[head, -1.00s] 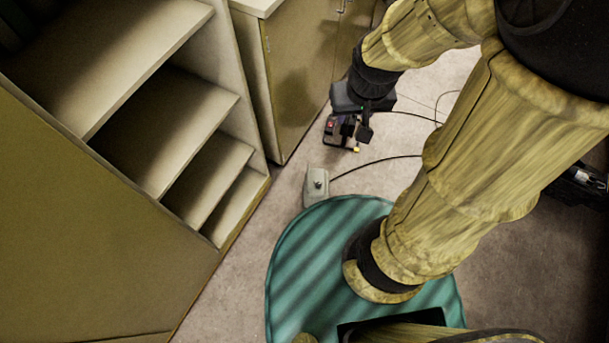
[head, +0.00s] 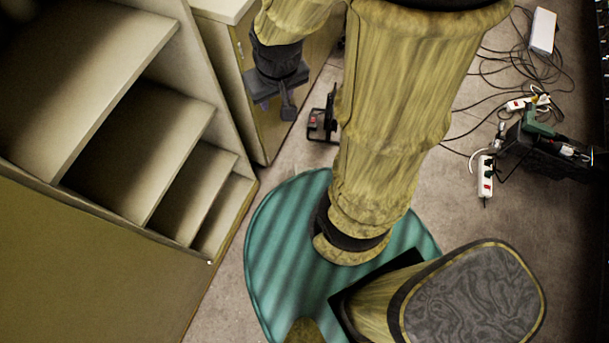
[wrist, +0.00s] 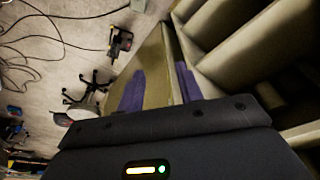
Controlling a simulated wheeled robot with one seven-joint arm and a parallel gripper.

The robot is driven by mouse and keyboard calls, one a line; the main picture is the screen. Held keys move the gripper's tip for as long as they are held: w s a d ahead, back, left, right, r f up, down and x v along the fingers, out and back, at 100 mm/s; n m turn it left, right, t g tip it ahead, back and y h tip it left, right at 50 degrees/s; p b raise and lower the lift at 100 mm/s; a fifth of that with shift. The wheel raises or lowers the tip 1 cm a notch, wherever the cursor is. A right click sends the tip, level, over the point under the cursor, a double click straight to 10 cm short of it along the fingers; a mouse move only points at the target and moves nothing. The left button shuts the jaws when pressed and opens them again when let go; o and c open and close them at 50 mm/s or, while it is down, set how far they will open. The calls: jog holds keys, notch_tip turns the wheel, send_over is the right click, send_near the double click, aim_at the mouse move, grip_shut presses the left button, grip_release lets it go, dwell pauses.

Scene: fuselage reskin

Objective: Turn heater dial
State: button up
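No heater dial can be made out for certain. A small black device with a red switch (head: 322,124) stands on the floor beside the cabinet; it also shows in the wrist view (wrist: 120,42). Its details are too small to read. My gripper (head: 287,104) is in front of the cabinet face, left of the device in the head view. In the wrist view its two purple-tinted fingers (wrist: 160,80) are apart with nothing between them.
A shelf unit (head: 157,140) stands at left, with a cabinet (head: 262,125) beyond it. Cables, a white power strip (head: 486,177) and a dark bin-like object (head: 545,150) lie at right. A stool-like thing (wrist: 85,104) shows in the wrist view. Some bare floor lies between.

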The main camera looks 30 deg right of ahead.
jog(key=shift+o, duration=1.3)
jog(key=shift+s+f, duration=0.1)
jog(key=m+g+b, duration=0.3)
jog(key=m+b, duration=1.2)
jog(key=b, duration=2.9)
send_over(307, 185)
notch_tip(307, 185, down, 63)
jog(key=shift+p, duration=0.35)
notch_tip(307, 185, down, 17)
jog(key=b, duration=0.8)
jog(key=shift+f, duration=0.15)
jog(key=shift+c, duration=0.2)
